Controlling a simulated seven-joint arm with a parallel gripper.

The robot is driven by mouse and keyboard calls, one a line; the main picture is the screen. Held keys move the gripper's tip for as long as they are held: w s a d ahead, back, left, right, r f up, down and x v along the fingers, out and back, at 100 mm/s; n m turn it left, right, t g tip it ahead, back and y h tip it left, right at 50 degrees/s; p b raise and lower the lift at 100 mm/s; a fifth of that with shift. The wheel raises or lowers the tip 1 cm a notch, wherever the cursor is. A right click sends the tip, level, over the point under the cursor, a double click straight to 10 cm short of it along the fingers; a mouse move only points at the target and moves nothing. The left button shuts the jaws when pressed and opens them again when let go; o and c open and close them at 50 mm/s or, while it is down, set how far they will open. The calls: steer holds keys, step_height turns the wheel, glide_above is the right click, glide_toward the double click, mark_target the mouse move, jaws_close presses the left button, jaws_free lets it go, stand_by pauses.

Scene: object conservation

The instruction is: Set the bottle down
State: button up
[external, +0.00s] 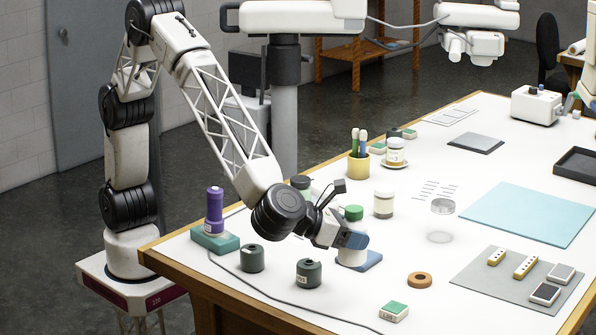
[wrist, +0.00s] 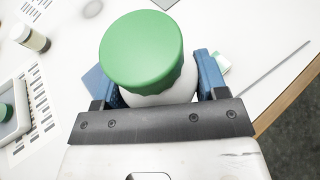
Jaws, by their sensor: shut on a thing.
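A white bottle with a green cap (external: 353,213) stands upright between the fingers of my gripper (external: 350,240). In the wrist view the green cap (wrist: 140,50) fills the upper middle, with the white body (wrist: 170,95) below it. The blue fingers close on the body from both sides, below the cap. I cannot tell whether the base touches the pad or the table. My fingers hide the middle of the body.
Two dark green jars (external: 308,273) (external: 252,258) stand left of the bottle. A jar with a pale lid (external: 384,204) stands behind it. An orange ring (external: 419,280) and a green-and-white box (external: 394,311) lie to the right and front. A dark cable (external: 290,303) crosses the table front.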

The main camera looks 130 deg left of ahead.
mark_target(353, 259)
steer(key=shift+f, duration=3.1)
steer(key=shift+f, duration=1.9)
steer(key=shift+f, duration=0.1)
steer(key=o, duration=1)
steer(key=v, duration=1.2)
steer(key=shift+s, duration=0.1)
